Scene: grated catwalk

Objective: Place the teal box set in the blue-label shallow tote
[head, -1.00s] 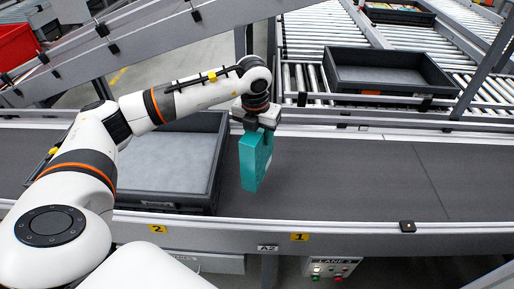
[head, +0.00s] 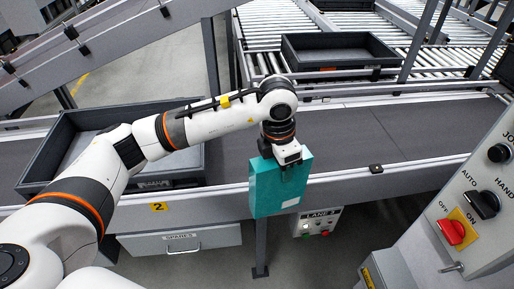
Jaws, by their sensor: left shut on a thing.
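The teal box set (head: 268,192) hangs from my left gripper (head: 288,163), which is shut on its top edge. The box is upright, with a small white label low on its front, and appears in front of the conveyor's near rail. A dark grey tote (head: 60,150) sits on the belt at the left, partly hidden by my left arm; its front label looks pale and I cannot read its colour. Another dark tote (head: 340,66) on the rollers at the back has an orange label. I see no blue label. My right gripper is out of view.
A grey control panel (head: 470,205) with a red switch and black knobs stands close at the right. The belt (head: 400,135) is bare right of the box. A drawer marked spares (head: 180,240) and a lane button box (head: 318,222) sit below the rail.

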